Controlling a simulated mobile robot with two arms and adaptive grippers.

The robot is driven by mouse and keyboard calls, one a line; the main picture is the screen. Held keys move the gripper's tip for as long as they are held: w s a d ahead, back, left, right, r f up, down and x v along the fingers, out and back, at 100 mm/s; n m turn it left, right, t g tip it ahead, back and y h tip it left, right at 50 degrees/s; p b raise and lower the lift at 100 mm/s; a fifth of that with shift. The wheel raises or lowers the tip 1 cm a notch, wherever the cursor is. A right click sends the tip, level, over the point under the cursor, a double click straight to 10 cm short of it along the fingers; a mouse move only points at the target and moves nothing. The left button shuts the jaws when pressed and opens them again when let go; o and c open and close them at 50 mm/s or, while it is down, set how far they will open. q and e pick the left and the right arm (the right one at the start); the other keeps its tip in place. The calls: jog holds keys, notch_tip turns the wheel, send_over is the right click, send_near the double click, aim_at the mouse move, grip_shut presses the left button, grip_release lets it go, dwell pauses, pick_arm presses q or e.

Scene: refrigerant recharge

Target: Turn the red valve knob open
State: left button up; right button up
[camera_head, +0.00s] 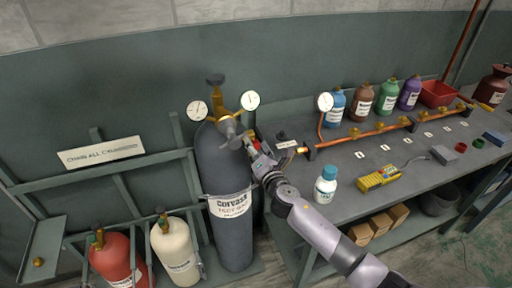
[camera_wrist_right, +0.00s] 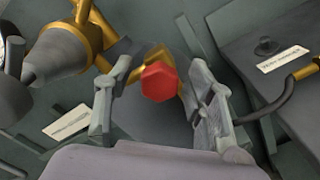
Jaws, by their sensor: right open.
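The red valve knob (camera_wrist_right: 159,82) is a small hexagonal knob on a brass fitting at the top of the tall grey gas cylinder (camera_head: 228,215). In the right wrist view it lies between the two fingers of my right gripper (camera_wrist_right: 155,95), with a gap on each side. In the head view my right gripper (camera_head: 257,150) reaches the cylinder's valve from the right, and the knob (camera_head: 256,144) is mostly hidden by it. The gripper is open and does not visibly touch the knob. My left gripper is not in view.
Two gauges (camera_head: 197,110) and a grey cone-shaped part (camera_wrist_right: 58,55) sit close to the knob. A workbench (camera_head: 340,160) at the right holds a white bottle (camera_head: 325,186), a yellow device (camera_head: 378,179) and a copper manifold (camera_head: 365,136). Red and cream cylinders (camera_head: 175,250) stand at the lower left.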

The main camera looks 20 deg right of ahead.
jog(key=s, duration=1.2)
jog(key=shift+d, duration=0.25)
